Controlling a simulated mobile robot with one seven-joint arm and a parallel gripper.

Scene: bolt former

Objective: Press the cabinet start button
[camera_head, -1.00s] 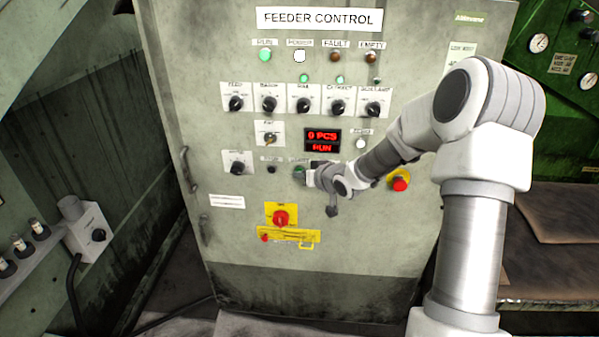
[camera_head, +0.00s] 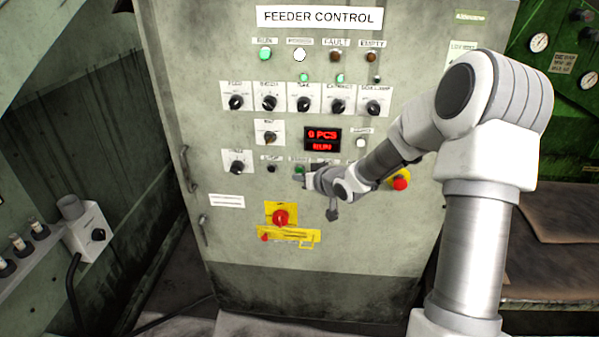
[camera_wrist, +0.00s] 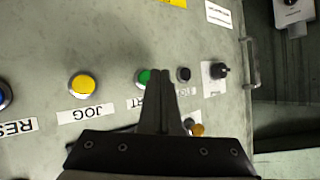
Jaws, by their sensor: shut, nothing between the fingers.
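The cabinet (camera_head: 330,230) carries the "FEEDER CONTROL" sign. Its green start button (camera_head: 299,169) is in the lower row, left of my gripper's wrist. My gripper (camera_head: 303,178) is just below the button in the head view. In the wrist view, the green button (camera_wrist: 143,78) shows left of my shut fingertips (camera_wrist: 161,73), which cover its right edge. The fingers hold nothing and partly hide the label under it. I cannot tell whether the tips touch the button or panel.
A black button (camera_wrist: 184,74) is right of the fingertips, and a yellow JOG button (camera_wrist: 82,86) is to the left. A red emergency stop (camera_head: 400,183) is near my forearm. The green RUN lamp (camera_head: 265,54) is lit.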

